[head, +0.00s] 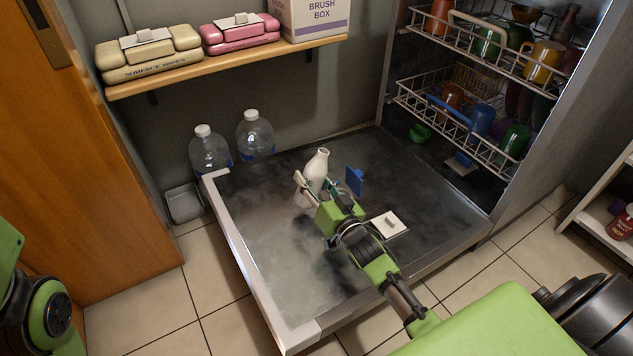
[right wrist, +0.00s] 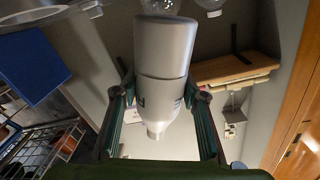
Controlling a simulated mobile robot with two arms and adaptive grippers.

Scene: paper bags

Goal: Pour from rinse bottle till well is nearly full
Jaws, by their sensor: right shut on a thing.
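The white rinse bottle (head: 318,165) is in my right gripper (head: 318,190), above the dark inner face of the lowered dishwasher door (head: 270,240). In the head view its narrow neck points up and leans slightly right. The right wrist view shows the bottle (right wrist: 165,70) between both fingers. A blue flap (head: 355,180) stands just right of the gripper; it also shows in the right wrist view (right wrist: 36,65). A white square plate (head: 388,224) lies on the door nearer me. I cannot make out the well or its level. My left gripper is out of view.
Two clear bottles (head: 210,155) (head: 255,138) stand behind the door's left side. Dish racks (head: 470,130) with cups fill the machine at right. A shelf (head: 230,62) above holds boxes. An orange wooden panel (head: 90,170) stands at left. The door's front left is clear.

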